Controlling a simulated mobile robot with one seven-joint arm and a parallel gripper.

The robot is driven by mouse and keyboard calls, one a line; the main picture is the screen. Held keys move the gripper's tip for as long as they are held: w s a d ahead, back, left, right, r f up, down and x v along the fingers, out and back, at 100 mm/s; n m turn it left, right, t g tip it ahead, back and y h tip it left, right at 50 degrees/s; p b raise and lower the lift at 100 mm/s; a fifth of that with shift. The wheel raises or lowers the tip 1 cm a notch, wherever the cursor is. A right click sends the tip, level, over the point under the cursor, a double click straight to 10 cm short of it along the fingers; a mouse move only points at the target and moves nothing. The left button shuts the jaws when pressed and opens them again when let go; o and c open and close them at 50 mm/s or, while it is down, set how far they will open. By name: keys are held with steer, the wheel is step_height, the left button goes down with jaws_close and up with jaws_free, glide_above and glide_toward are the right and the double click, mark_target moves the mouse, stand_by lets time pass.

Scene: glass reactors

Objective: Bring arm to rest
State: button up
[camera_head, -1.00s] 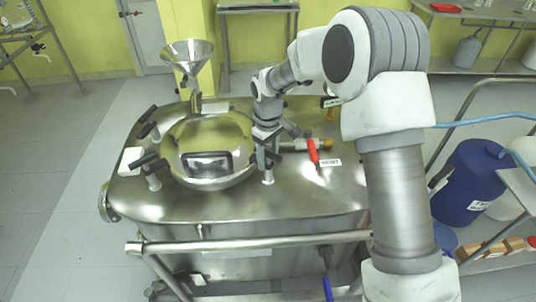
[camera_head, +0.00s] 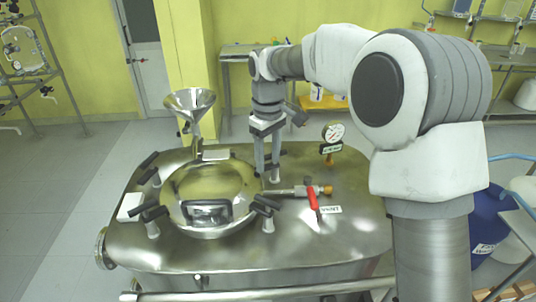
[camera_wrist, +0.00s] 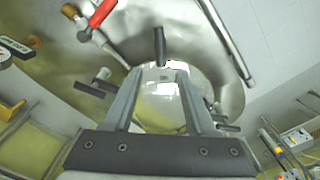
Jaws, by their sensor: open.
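My gripper (camera_head: 266,170) is open and empty. It points down over the steel vessel (camera_head: 330,240), just behind the right side of its round domed lid (camera_head: 195,180). Its two fingers also show in the wrist view (camera_wrist: 163,76), with the lid and a black clamp handle (camera_wrist: 160,46) beyond them. I cannot tell exactly how far the fingertips are above the vessel top. My arm reaches in from the right, bent at the elbow.
A steel funnel (camera_head: 190,102) stands behind the lid. A red-handled vent valve (camera_head: 313,197) and a pressure gauge (camera_head: 333,133) are to the right. Black clamp handles (camera_head: 266,203) ring the lid. A blue drum (camera_head: 490,225) stands at the right, partly hidden by my arm.

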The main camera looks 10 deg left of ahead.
steer(key=shift+r, duration=0.25)
steer(key=s+d+r+m+t, duration=0.2)
steer(key=s+d+r+m, duration=0.25)
steer(key=s+d, duration=0.45)
steer(key=s+d+r+m+t, duration=0.2)
steer(key=s+d+r+m, duration=0.2)
steer(key=s+d+r, duration=0.5)
steer(key=s+d+f+m+t, duration=0.1)
steer(key=s+d+f+m, duration=0.1)
steer(key=s+d+f, duration=0.3)
steer(key=shift+s+d+f+m, duration=0.35)
steer(key=shift+s+d, duration=0.3)
steer(key=shift+s, duration=0.2)
steer(key=shift+s+d+f+t, duration=0.2)
steer(key=shift+s+t, duration=0.1)
steer(key=shift+s, duration=0.1)
steer(key=shift+c, duration=0.5)
steer(key=shift+a, duration=0.1)
steer(key=shift+a, duration=0.1)
